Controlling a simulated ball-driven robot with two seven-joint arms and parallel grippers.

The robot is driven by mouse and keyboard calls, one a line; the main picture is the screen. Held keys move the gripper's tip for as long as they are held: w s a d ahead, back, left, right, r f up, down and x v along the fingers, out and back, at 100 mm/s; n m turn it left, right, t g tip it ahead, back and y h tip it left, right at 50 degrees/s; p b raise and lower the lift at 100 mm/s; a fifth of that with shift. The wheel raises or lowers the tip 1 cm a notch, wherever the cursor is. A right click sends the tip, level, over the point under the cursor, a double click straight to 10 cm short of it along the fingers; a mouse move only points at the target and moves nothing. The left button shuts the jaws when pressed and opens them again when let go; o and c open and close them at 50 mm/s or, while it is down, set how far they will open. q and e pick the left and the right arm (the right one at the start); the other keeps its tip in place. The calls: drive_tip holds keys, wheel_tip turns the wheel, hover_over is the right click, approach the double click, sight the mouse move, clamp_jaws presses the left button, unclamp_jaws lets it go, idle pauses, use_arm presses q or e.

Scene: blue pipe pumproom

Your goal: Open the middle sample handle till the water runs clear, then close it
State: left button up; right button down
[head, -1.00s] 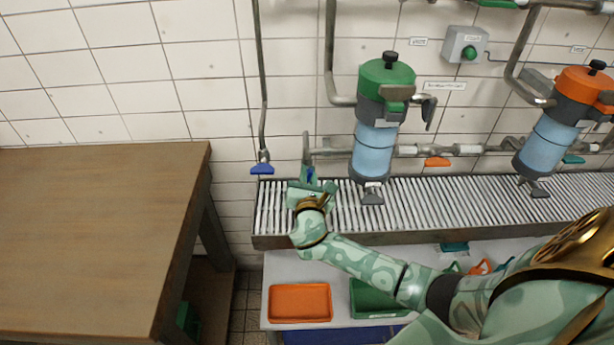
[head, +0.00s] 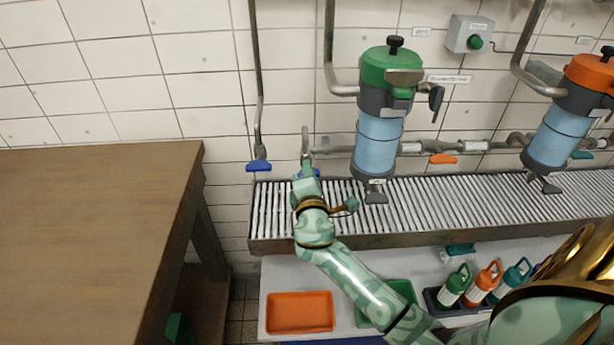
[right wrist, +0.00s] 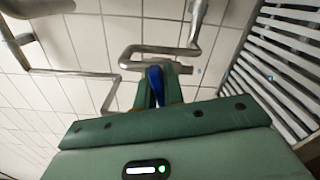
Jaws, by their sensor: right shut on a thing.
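A small tap with a hooked grey spout (head: 305,140) stands on the pipe at the left end of the wall, above the slatted drain. Its blue handle (right wrist: 155,77) shows in the right wrist view between my green fingers. My right gripper (head: 308,170) is shut on this blue handle; the fingers cover much of it. It also shows in the right wrist view (right wrist: 157,96). I see no running water at the tap. A second blue handle (head: 258,165) hangs from a vertical pipe to the left. My left gripper is not in view.
A green-topped filter housing (head: 380,140) stands close to the right of my gripper, and an orange-topped one (head: 565,120) beyond it. An orange handle (head: 443,158) sits on the pipe. Below the drain (head: 440,215) are an orange tray (head: 300,312) and bottles (head: 480,285). A wooden table (head: 90,230) is left.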

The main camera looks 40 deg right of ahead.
drive_tip(key=shift+f+m+b, duration=0.2)
drive_tip(key=shift+m+b, duration=0.75)
drive_tip(key=shift+m, duration=0.95)
drive_tip(key=c, duration=1.5)
unclamp_jaws()
drive_tip(key=shift+r, duration=0.1)
drive_tip(key=shift+s, duration=0.1)
